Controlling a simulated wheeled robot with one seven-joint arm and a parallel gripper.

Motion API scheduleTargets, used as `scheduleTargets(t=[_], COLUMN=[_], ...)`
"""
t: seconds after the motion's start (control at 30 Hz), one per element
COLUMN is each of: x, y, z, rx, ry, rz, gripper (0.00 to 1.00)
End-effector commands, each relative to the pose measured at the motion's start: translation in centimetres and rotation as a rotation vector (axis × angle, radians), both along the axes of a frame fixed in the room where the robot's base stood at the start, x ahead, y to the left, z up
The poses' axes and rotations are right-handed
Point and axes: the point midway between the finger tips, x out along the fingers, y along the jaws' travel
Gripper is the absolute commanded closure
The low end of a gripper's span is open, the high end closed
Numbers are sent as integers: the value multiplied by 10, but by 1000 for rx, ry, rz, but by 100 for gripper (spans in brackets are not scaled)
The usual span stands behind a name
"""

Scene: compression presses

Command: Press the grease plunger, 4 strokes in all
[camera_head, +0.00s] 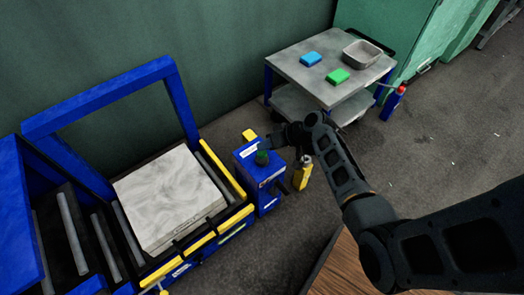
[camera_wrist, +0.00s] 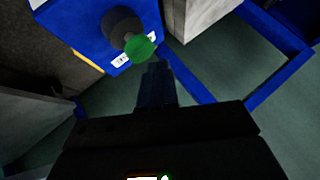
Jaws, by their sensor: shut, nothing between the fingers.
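The plunger shows as a green round knob (camera_head: 262,158) on a dark base, on a blue box (camera_head: 268,200) beside the press. In the wrist view the green knob (camera_wrist: 140,48) sits at the top centre, on the blue box's face (camera_wrist: 75,22). My gripper (camera_wrist: 157,68) is shut and empty. Its fingertips lie just below the knob in the wrist picture, and a small gap seems to remain. In the head view my gripper (camera_head: 268,143) is close above the knob; its fingertips are hard to make out.
A press with a pale block (camera_head: 168,198) and blue frame stands left of the box. A yellow bottle (camera_head: 302,172) stands on the floor right of it. A grey cart (camera_head: 290,65) holds blue and green blocks and a tray. A wooden surface (camera_head: 345,265) lies at the bottom.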

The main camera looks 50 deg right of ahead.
Motion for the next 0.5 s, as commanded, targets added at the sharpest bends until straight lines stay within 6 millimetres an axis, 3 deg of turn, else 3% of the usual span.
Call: scheduleTargets(t=[0.23,0.5], x=[0,0], y=[0,0], z=[6,31], rx=[-1,-1], ry=[-1,0], rz=[0,1], gripper=[100,100])
